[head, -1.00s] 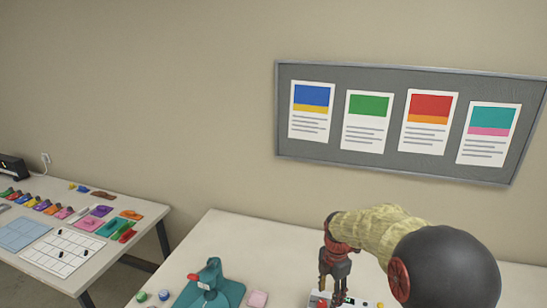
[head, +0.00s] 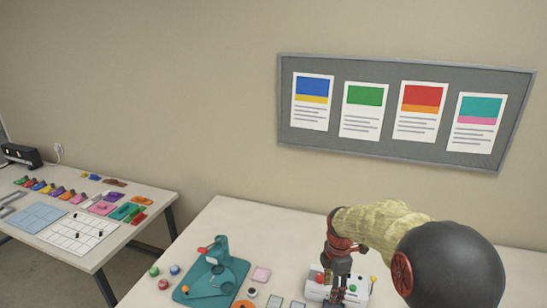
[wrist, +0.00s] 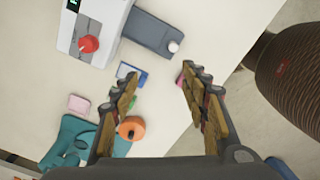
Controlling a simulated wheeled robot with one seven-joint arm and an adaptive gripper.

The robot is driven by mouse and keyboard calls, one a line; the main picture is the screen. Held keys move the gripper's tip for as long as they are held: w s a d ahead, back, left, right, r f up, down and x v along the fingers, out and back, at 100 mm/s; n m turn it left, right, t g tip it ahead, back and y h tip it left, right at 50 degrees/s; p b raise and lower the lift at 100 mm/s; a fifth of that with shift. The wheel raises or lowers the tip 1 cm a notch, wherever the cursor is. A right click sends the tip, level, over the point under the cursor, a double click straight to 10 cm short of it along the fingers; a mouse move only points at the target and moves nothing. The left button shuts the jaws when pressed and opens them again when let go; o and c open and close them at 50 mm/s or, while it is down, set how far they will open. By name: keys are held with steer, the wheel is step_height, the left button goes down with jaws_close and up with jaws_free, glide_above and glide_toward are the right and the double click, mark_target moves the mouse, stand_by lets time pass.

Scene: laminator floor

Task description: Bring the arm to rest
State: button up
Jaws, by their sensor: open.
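My gripper (head: 340,285) hangs over the near table, in front of a white box with a red knob and a green button. In the wrist view my gripper (wrist: 160,85) is open, its two fingers spread apart with nothing between them. The white box (wrist: 105,15) with its red knob lies beyond the fingers at the upper left of that view; in the head view the white box (head: 354,298) is partly hidden behind my gripper.
A teal press (head: 212,270) stands left on the near table (head: 240,215), with an orange roll (wrist: 131,128) nearby. A second table (head: 100,255) at left holds colored pieces and a grid sheet. A poster board (head: 400,112) hangs on the wall.

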steer(key=s+r+m+t+b, duration=0.2)
steer(key=s+r+m, duration=0.2)
steer(key=s, duration=0.6)
steer(key=s+r+m+t+b, duration=0.1)
steer(key=s+r+m+b, duration=0.2)
steer(key=s+m, duration=0.6)
steer(key=s+r+m+t+b, duration=0.2)
steer(key=s+r+m, duration=0.4)
steer(key=s, duration=0.4)
steer(key=shift+s+d+m+t+b, duration=0.3)
steer(key=shift+s+d+m+b, duration=0.1)
steer(key=shift+m+b, duration=0.25)
steer(key=shift+r, duration=0.1)
